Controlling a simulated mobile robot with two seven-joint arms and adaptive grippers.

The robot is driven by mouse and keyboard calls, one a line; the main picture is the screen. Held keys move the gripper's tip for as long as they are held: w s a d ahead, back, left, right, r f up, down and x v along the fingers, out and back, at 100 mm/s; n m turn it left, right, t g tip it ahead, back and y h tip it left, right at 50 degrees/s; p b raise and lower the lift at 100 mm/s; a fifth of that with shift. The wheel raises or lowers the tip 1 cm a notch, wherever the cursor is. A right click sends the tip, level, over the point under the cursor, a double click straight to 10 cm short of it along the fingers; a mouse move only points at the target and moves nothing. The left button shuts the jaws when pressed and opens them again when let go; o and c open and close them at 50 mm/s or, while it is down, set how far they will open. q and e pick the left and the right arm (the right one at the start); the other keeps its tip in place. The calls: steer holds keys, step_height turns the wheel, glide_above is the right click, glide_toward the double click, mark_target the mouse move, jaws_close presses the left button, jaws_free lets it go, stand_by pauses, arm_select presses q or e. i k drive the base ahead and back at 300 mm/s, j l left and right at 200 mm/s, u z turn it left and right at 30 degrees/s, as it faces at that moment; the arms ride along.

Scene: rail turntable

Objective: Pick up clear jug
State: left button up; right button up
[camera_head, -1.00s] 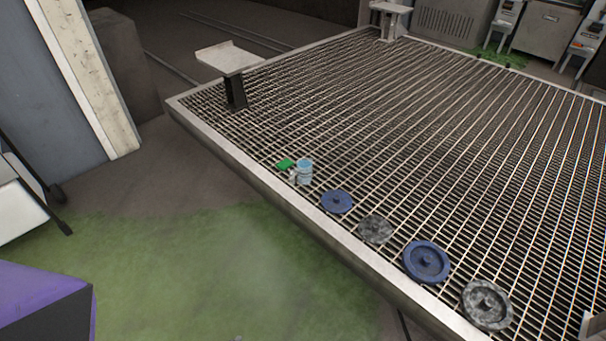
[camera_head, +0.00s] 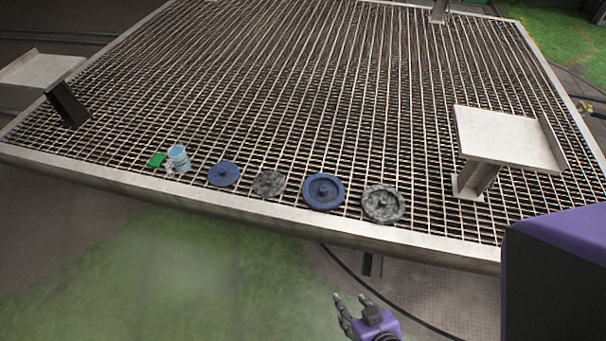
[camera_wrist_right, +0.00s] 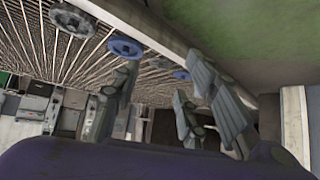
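The clear jug (camera_head: 178,158), pale bluish and see-through, stands on the metal grating near its front edge, at the left of the head view. A small green item (camera_head: 157,160) lies beside it on the left. My right gripper (camera_head: 352,303) is at the bottom of the head view, in front of the platform and well to the right of the jug. In the right wrist view its fingers (camera_wrist_right: 165,95) are spread apart with nothing between them. I cannot make out the jug in the wrist view. My left gripper is not in view.
Right of the jug, a row of blue and grey discs, such as the blue disc (camera_head: 323,191), lies along the platform's front rim (camera_head: 300,226). A raised metal tray (camera_head: 508,138) stands at right, a dark post (camera_head: 67,104) at left. The grating behind is clear.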

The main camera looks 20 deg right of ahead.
mark_target(178, 157)
steer(key=u, duration=0.45)
steer(key=i+j+u, duration=0.1)
steer(key=u, duration=0.8)
steer(key=i+u, duration=0.1)
steer(key=u, duration=0.35)
steer(key=i+u, duration=0.1)
steer(key=i, duration=3.05)
steer(key=i+z, duration=0.2)
steer(key=i, duration=0.2)
steer(key=i+j+z, duration=0.45)
steer(key=i, duration=0.25)
steer(key=l+z, duration=0.1)
steer(key=z, duration=1.7)
